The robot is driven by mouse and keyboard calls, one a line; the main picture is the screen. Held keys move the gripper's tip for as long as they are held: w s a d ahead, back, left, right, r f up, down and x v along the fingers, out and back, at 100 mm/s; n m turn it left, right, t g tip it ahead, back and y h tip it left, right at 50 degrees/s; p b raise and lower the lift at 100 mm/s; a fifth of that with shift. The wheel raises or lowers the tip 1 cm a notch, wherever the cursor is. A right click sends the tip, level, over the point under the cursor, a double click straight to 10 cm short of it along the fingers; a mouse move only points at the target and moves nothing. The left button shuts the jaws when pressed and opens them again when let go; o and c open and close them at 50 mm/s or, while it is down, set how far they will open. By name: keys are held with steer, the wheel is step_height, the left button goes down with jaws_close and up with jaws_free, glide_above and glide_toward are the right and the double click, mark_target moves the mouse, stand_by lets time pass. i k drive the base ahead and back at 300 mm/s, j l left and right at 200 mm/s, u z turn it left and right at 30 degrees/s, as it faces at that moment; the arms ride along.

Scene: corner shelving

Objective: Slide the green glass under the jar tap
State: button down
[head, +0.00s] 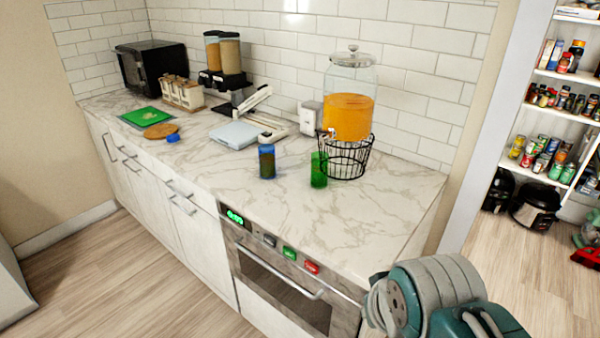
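The green glass (319,170) stands upright on the marble counter, in front of the left part of the black wire stand (345,160). The glass jar (348,112) of orange liquid sits in this stand, with a lid on top. Its tap (327,132) seems to be the small part at the jar's lower left, above and slightly behind the green glass; I cannot make out its exact spout. A blue glass (267,161) stands to the left of the green one, apart from it. My arm shows at the bottom right, but my gripper is not clearly visible.
A napkin holder (309,117) stands behind the glasses. A white slicer-like device (240,130) lies further left. The counter front (340,225) is clear, above an oven (285,275). Pantry shelves (560,120) stand at the right.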

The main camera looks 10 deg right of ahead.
mark_target(320, 162)
steer(key=j+z, duration=0.35)
steer(key=j, duration=0.3)
steer(key=j+z, duration=0.3)
steer(key=j, duration=0.35)
steer(key=i+j+z, duration=0.2)
steer(key=j, duration=0.15)
steer(key=i+j+z, duration=0.15)
steer(key=j, duration=0.2)
steer(key=j+z, duration=0.2)
steer(key=j, duration=0.15)
steer(key=i+j+z, duration=0.15)
steer(key=j, duration=0.25)
steer(key=i+j+z, duration=0.25)
steer(key=i+j, duration=0.2)
